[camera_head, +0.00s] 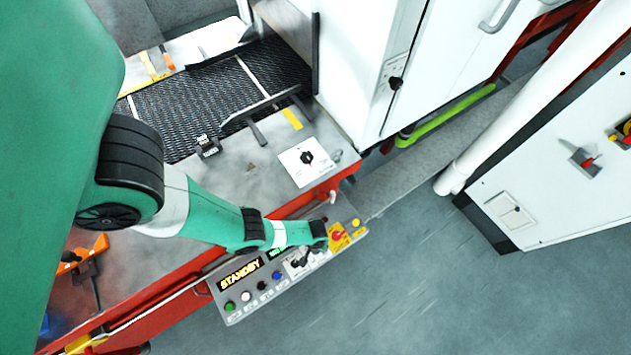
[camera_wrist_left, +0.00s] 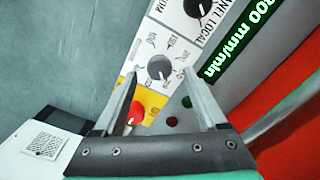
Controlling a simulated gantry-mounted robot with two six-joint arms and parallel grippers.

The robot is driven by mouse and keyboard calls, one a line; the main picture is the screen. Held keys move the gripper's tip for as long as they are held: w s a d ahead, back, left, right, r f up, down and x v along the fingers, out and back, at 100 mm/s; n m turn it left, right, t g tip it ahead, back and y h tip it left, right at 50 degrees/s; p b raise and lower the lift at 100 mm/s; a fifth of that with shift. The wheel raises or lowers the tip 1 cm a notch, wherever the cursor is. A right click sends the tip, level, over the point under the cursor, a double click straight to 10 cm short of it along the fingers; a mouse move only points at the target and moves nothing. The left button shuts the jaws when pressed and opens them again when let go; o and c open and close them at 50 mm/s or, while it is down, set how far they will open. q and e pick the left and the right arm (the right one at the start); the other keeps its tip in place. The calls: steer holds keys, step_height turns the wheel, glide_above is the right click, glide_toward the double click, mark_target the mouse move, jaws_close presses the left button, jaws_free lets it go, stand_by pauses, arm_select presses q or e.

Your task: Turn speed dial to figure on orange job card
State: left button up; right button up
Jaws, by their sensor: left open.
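The speed dial (camera_wrist_left: 160,67) is a dark round knob on a white plate with small printed marks, too small to read. My left gripper (camera_wrist_left: 160,84) is open, its two fingers on either side of the dial in the left wrist view; I cannot tell whether they touch it. In the head view my left arm reaches down over the sloping control panel (camera_head: 240,307), and its gripper (camera_head: 301,261) hides part of the dial plate. A green speed display (camera_wrist_left: 238,40) ends in "00 mm/min"; its first digit is unclear. No orange job card can be made out for certain.
Beside the dial are a red stop button (camera_wrist_left: 136,112) on yellow and a second knob (camera_wrist_left: 196,7) marked PANEL LOCAL. A STANDBY display (camera_head: 241,274) sits above several coloured buttons. A mesh belt (camera_head: 215,95) lies behind. The floor at right is clear.

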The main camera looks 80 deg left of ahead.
arm_select(q)
step_height(320, 180, down, 3)
steer(key=shift+r+b, duration=0.2)
steer(key=shift+b, duration=0.3)
steer(key=shift+r, duration=0.1)
jaws_close()
